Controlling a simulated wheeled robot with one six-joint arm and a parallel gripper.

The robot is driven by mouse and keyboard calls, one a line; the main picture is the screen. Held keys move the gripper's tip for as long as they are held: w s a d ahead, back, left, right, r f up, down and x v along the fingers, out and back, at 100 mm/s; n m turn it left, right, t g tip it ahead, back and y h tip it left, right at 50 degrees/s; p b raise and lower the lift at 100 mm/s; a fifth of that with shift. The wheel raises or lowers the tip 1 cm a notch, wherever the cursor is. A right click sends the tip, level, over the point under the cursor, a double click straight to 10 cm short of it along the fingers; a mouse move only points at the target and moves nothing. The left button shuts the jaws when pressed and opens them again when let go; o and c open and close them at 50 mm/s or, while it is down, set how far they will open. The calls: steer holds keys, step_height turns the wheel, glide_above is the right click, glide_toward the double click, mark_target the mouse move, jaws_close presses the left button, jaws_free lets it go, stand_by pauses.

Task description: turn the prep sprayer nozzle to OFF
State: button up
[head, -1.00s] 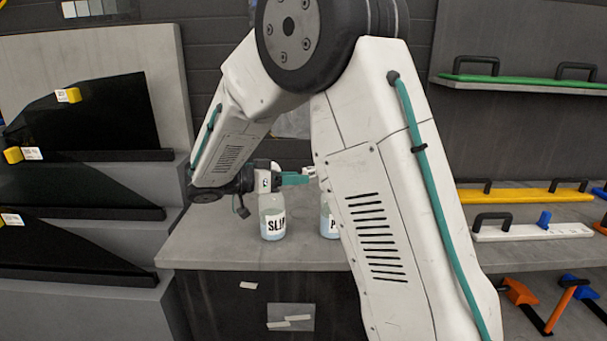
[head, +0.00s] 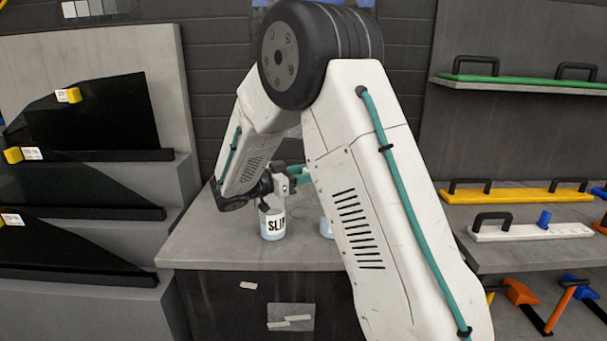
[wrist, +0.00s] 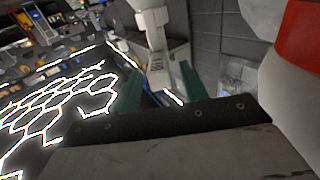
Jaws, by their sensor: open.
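The prep sprayer (head: 326,228) stands on the grey bench, mostly hidden behind my arm in the head view; only a strip of its pale-blue bottle shows. Its nozzle and setting are hidden there. The bottle labelled SLIP (head: 272,224) stands upright to its left; my wrist covers its top. My gripper (head: 299,173) has teal fingers and is above the bench, between and above the two bottles.
The grey bench (head: 200,245) has free room left of the bottles. Dark film pieces on a stepped rack (head: 85,115) stand at the left. Shelves at the right hold a yellow tool (head: 515,196) and a white tool (head: 530,232).

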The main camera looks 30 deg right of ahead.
jaws_close()
